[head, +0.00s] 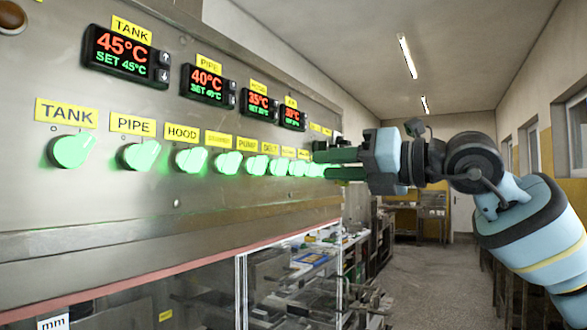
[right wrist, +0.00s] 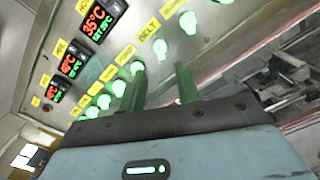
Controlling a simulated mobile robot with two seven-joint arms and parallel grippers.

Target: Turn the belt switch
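The belt switch is a lit green knob under a yellow BELT label. It sits in the row on the steel panel in the head view (head: 277,167) and shows in the right wrist view (right wrist: 160,48). There it lies beyond the fingertips, in line with the gap between them. My right gripper (head: 320,164) is at the far right of the row in the head view, its two green fingers apart and nothing between them. In the right wrist view (right wrist: 162,82) one fingertip overlaps the pump knob (right wrist: 137,68). I cannot tell whether anything is touched. My left gripper is out of view.
Temperature displays (head: 125,54) are mounted above the row. A glazed enclosure (head: 290,275) lies below the panel. The aisle floor (head: 430,265) at right is open.

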